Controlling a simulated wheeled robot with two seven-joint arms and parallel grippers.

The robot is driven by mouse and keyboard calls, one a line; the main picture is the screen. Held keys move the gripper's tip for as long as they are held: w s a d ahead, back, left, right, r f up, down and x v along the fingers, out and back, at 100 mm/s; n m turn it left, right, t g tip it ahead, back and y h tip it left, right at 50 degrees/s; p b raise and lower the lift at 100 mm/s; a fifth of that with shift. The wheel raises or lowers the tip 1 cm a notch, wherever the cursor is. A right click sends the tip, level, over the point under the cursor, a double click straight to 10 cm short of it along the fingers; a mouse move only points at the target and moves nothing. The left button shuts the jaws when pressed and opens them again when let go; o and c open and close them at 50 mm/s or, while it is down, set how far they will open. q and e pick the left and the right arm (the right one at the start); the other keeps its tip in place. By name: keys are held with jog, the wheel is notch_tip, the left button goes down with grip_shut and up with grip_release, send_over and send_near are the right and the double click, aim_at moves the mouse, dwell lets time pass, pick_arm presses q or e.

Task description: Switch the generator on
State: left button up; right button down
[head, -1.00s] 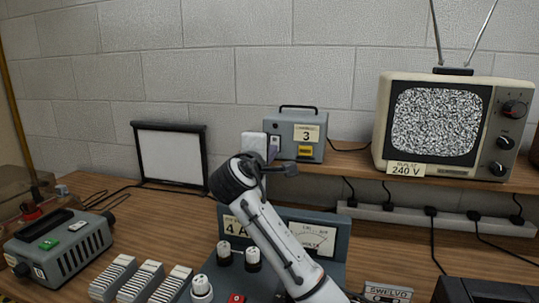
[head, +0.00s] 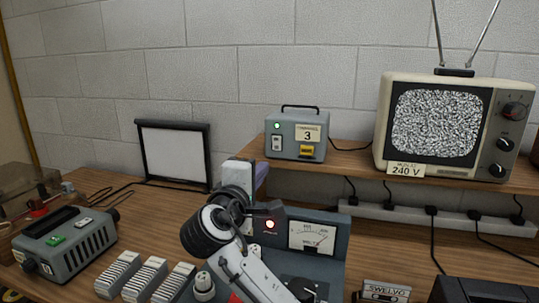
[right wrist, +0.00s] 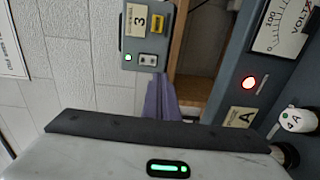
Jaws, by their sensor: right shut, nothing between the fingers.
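I cannot read which unit is the generator. A grey box marked 3 (head: 296,136) stands on the shelf, with a carry handle, a rocker switch (head: 277,142) and a lit green lamp (head: 276,126). The box also shows in the right wrist view (right wrist: 147,34). A blue-grey panel (head: 334,262) with a volts meter has a lit red lamp (head: 270,224), also in the right wrist view (right wrist: 249,83). My right gripper (head: 262,177), with purple fingers (right wrist: 159,92), is shut and empty, below and left of the box and apart from it. My left gripper is not in view.
A television (head: 440,125) showing static stands on the shelf (head: 355,171). A grey unit with green and white buttons (head: 66,250) sits at the left, near a framed white screen (head: 174,153). White-topped blocks (head: 145,278) lie in front. The bench (head: 165,215) before the screen is clear.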

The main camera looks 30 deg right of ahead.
jog(key=v, duration=0.4)
jog(key=shift+s+a+f, duration=0.1)
jog(key=shift+f, duration=0.25)
